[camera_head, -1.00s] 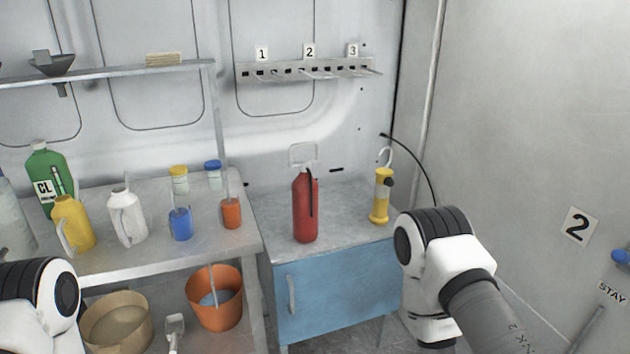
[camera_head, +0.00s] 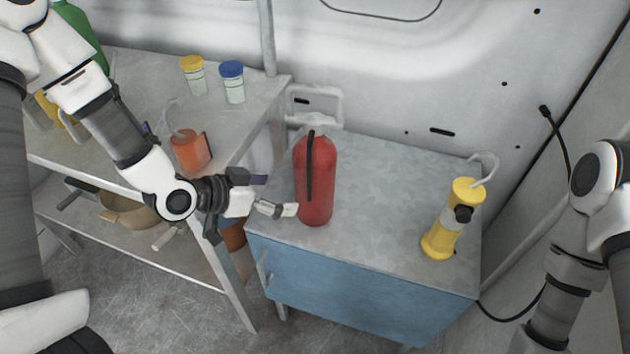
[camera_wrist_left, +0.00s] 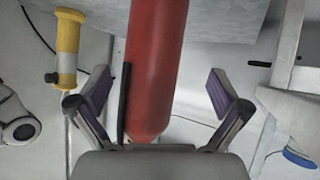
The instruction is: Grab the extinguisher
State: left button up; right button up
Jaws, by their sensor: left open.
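The red extinguisher (camera_head: 319,182) stands upright on the grey top of the blue cabinet, with a black hose down its side. My left gripper (camera_head: 270,194) is just left of the extinguisher's body, with its fingers pointing toward it. In the left wrist view the red cylinder (camera_wrist_left: 157,65) runs down between the two spread fingers of my left gripper (camera_wrist_left: 160,90). The fingers are open, with gaps on both sides of the cylinder. My right arm shows at the right edge of the head view; its gripper is out of frame.
A yellow lamp (camera_head: 453,220) stands on the blue cabinet (camera_head: 350,298) to the right. The shelf table (camera_head: 130,75) at left holds an orange container (camera_head: 190,152) and jars with yellow (camera_head: 193,77) and blue (camera_head: 232,83) lids. The cabinet top between extinguisher and lamp is clear.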

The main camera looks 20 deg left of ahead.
aim_at(295, 170)
pick_arm(q)
jog(key=r, duration=0.1)
jog(key=r+m+t+h, duration=0.1)
jog(key=r, duration=0.1)
jog(key=w+d+r+m, duration=0.1)
jog(key=r, duration=0.1)
jog(key=shift+r+h, duration=0.25)
jog(key=shift+h, duration=0.15)
jog(key=x, duration=0.2)
jog(key=shift+w+d, duration=0.2)
jog(key=x, duration=0.5)
jog(key=shift+d, duration=0.1)
jog(key=c, duration=1.6)
jog(key=shift+w+r, duration=0.1)
jog(key=shift+c, duration=0.2)
